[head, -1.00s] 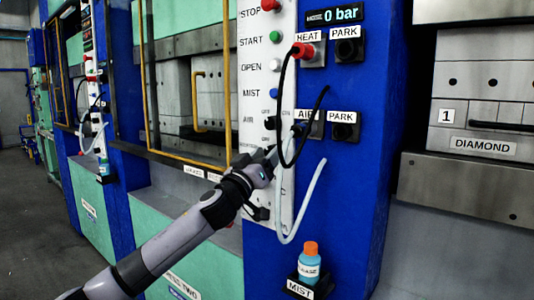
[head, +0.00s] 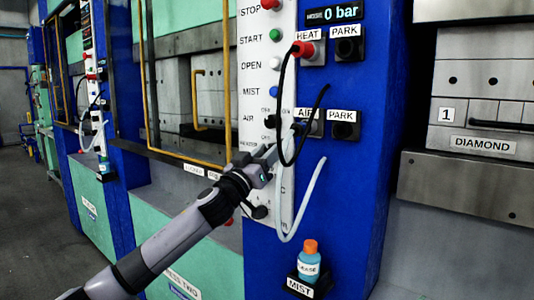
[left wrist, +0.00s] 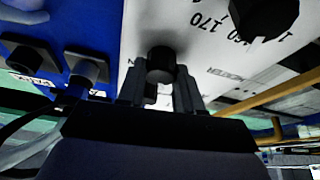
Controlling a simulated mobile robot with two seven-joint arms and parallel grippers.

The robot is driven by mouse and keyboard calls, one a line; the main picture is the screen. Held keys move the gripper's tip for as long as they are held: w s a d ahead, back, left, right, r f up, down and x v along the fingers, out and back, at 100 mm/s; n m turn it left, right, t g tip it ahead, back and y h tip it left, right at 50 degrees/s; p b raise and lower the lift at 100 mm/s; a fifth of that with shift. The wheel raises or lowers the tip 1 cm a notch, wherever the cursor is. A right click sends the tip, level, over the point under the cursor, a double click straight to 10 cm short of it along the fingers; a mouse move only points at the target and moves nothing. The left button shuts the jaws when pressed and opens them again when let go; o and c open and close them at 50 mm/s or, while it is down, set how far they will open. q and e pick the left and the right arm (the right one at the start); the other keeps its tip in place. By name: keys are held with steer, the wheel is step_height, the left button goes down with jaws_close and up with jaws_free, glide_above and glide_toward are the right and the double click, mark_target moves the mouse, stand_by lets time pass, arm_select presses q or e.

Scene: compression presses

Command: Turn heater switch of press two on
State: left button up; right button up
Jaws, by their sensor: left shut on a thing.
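Press two's white control panel (head: 254,75) stands on a blue column in the head view. My left gripper (head: 276,150) is at the lower part of this panel, just below the AIR row. The left wrist view shows its fingers (left wrist: 160,95) closed around a small black knob switch (left wrist: 160,62) on the white panel. The printed label (left wrist: 226,75) beside the knob is too blurred to read surely. In the head view the gripper and arm hide this knob, so its setting cannot be told. My right gripper is not in view.
A red plug (head: 303,50) sits in the HEAT socket. A black hose and a pale hose (head: 302,200) hang close to my left gripper. A large black dial (left wrist: 264,14) is near the knob. A blue bottle (head: 309,262) stands in the MIST holder below.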

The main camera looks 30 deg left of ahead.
arm_select(q)
steer(key=m+h, duration=0.1)
steer(key=m, duration=0.1)
steer(key=m+h+p, duration=0.1)
steer(key=m, duration=0.1)
steer(key=m+h+p, duration=0.1)
steer(key=m, duration=0.1)
steer(key=shift+a+r, duration=0.1)
steer(key=shift+r, duration=0.15)
steer(key=m+h+p, duration=0.1)
steer(key=m+p, duration=0.1)
steer(key=m, duration=0.1)
steer(key=shift+g+h, duration=0.3)
steer(key=shift+g, duration=0.1)
steer(key=m+g+h+p, duration=0.1)
steer(key=m+p, duration=0.1)
steer(key=m, duration=0.2)
steer(key=shift+h+p, duration=0.3)
steer(key=shift+m+g+h+p, duration=0.4)
steer(key=shift+m+h+p, duration=0.15)
steer(key=shift+m, duration=0.45)
steer(key=shift+f, duration=0.15)
steer(key=o, duration=1)
steer(key=shift+o, duration=0.2)
